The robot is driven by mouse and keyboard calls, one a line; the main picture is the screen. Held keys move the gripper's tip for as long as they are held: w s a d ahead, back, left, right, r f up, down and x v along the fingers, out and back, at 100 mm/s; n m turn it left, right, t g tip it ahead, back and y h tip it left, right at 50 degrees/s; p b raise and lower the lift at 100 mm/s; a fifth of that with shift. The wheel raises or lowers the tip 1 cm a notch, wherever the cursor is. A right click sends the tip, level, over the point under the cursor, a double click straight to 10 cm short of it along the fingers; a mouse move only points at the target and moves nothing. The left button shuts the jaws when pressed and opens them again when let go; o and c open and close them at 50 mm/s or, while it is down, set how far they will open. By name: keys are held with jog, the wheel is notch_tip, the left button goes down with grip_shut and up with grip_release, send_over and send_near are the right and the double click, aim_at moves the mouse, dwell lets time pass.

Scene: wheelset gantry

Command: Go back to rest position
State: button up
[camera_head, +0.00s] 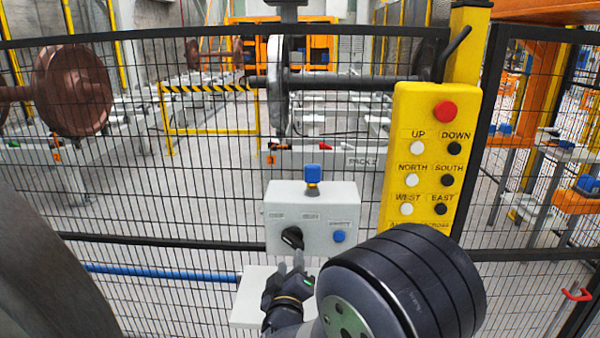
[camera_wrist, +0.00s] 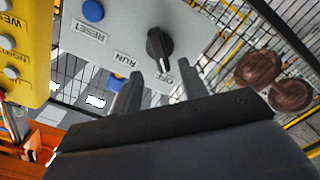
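My gripper (camera_head: 290,264) is in front of the lower part of a grey control box (camera_head: 337,212), just below its black rotary knob (camera_head: 292,237). In the wrist view the two fingers of my gripper (camera_wrist: 160,70) are apart with nothing between them. The black knob (camera_wrist: 159,48) lies just beyond the fingertips, with a gap visible. One end of its handle points towards the OFF label (camera_wrist: 160,79); RUN (camera_wrist: 127,59) is printed beside it. A blue RESET button (camera_wrist: 93,11) is on the same panel.
A yellow pendant (camera_head: 427,150) with a red button hangs right of the box. A black mesh fence (camera_head: 150,190) stands behind the box. Beyond it are a wheelset (camera_head: 279,85) and rusty wheels (camera_head: 72,90). A blue pipe (camera_head: 160,273) runs low at left.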

aim_at(292, 245)
jog(key=w, duration=0.7)
jog(key=shift+d+p, duration=0.15)
jog(key=shift+p, duration=0.2)
